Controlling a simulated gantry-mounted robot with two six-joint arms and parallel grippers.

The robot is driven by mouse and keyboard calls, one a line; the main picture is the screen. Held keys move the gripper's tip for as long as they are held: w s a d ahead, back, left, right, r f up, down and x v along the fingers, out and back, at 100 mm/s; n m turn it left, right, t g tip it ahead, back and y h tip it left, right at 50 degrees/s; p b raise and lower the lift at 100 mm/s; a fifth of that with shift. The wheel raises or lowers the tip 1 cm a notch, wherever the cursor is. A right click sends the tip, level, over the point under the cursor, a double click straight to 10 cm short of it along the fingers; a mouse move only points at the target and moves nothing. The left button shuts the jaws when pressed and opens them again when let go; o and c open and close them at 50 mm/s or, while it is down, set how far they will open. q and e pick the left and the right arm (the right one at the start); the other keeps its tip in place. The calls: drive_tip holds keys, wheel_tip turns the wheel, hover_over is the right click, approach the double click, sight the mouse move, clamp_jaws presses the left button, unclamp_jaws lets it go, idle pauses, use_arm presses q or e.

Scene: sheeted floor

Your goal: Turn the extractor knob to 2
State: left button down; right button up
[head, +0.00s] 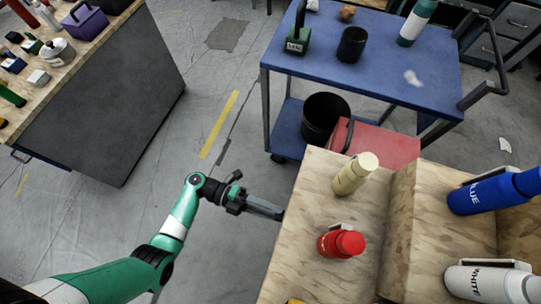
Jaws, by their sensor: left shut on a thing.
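My left gripper (268,210) reaches in from the lower left in the head view. Its fingers point right and end at the left side of the wooden bench (295,232). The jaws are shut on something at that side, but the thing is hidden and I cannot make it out. The extractor knob and its number marks cannot be made out in this view. My right gripper is not in view.
The bench holds a cream bottle (352,175), a red bottle (341,243), a blue bottle (490,192) and a white bottle (490,283). A blue cart (400,75) stands behind. A cluttered workbench (115,95) is at upper left. Floor between them is clear.

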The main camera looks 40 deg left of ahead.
use_arm(q)
drive_tip(key=shift+c, duration=2.3)
unclamp_jaws()
drive_tip(key=shift+a, duration=0.15)
drive_tip(key=p+v, duration=0.3)
drive_tip(key=v, duration=0.8)
drive_tip(key=shift+s, duration=0.15)
drive_tip(key=shift+a, duration=0.15)
